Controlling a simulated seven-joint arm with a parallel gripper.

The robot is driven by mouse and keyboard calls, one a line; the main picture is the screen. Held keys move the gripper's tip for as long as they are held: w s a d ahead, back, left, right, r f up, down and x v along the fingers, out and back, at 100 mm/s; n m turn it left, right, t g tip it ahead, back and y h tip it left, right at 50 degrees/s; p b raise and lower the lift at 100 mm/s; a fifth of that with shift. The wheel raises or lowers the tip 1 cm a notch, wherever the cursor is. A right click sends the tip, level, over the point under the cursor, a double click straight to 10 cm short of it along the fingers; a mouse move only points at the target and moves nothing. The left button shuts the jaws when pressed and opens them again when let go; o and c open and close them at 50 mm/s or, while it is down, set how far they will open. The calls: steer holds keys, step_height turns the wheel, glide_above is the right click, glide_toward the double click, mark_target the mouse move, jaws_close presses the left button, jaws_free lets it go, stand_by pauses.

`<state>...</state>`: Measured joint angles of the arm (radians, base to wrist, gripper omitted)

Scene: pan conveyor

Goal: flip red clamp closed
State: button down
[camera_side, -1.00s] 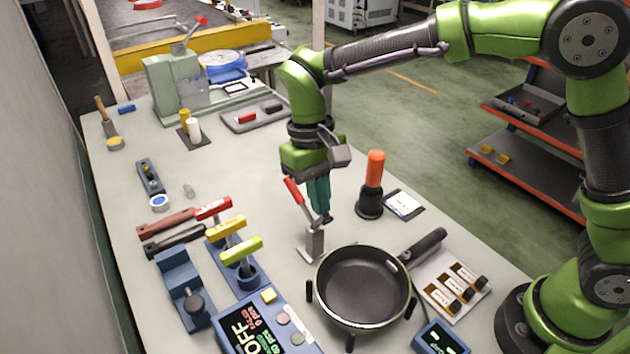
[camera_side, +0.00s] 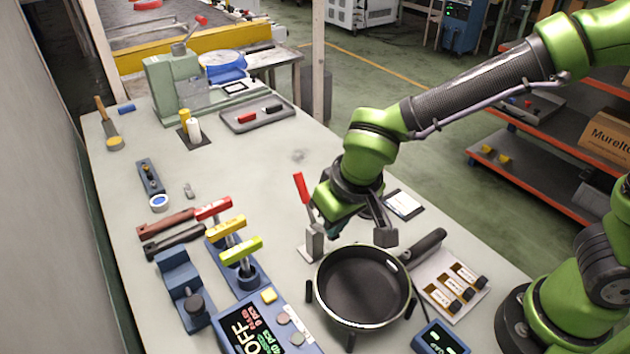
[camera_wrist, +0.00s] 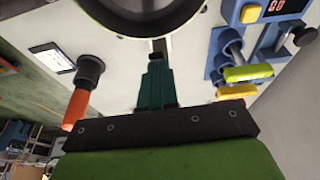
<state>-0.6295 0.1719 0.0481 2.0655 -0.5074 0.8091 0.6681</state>
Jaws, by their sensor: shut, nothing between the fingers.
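The red clamp (camera_side: 301,189) stands on the table beside the pan, its red handle raised and leaning slightly left in the side view. Its metal base (camera_side: 314,243) is on a light plate. My gripper (camera_side: 325,228) is low, just right of the handle and close to the base; whether it touches the clamp I cannot tell. In the wrist view the gripper's teal fingers (camera_wrist: 157,62) are together with nothing between them. The red handle does not show there. The black pan (camera_side: 362,286) sits just in front of the clamp, and its edge shows in the wrist view (camera_wrist: 143,18).
Yellow (camera_side: 227,228) and lime (camera_side: 240,249) handled clamps stand left of the red one. A control box (camera_side: 262,325) is at the front. The table's middle behind the clamp is clear.

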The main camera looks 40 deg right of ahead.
steer(key=shift+s+f, duration=0.6)
steer(key=shift+f, duration=0.25)
steer(key=shift+s+f, duration=0.55)
steer(key=shift+f, duration=0.3)
steer(key=shift+f, duration=0.1)
steer(key=shift+r, duration=0.45)
steer(key=s+r, duration=0.7)
steer(key=r, duration=0.3)
steer(key=shift+s+r, duration=0.1)
